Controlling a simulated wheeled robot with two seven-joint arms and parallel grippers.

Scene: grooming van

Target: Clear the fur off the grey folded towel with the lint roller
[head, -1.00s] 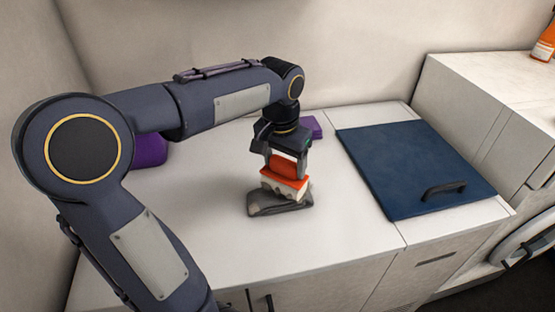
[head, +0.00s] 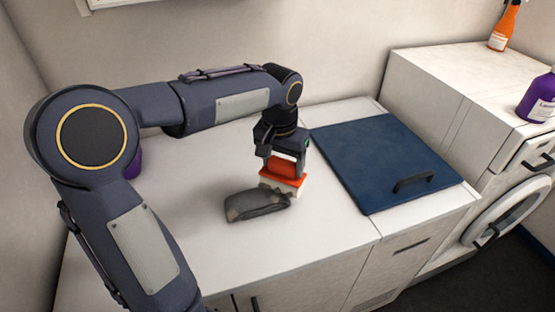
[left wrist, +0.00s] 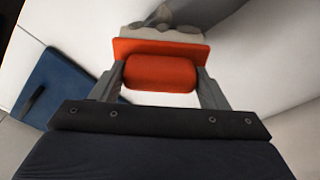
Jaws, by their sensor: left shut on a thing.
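The grey folded towel (head: 252,206) lies on the white counter, dark and slightly rumpled. My left gripper (head: 284,170) points down and is shut on the orange grip of the lint roller (head: 285,182). The roller's pale lower part is at the towel's right end; I cannot tell whether it touches the towel. In the left wrist view the orange grip (left wrist: 160,73) sits between the fingers, with part of the towel (left wrist: 185,13) beyond it. Fur is too small to make out. My right gripper is not in view.
A blue lid or mat (head: 380,160) with a black handle lies on the counter to the right. A purple object (head: 135,163) is mostly hidden behind my left arm. An orange bottle (head: 503,28) and a purple bottle (head: 540,98) stand on the unit at right.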

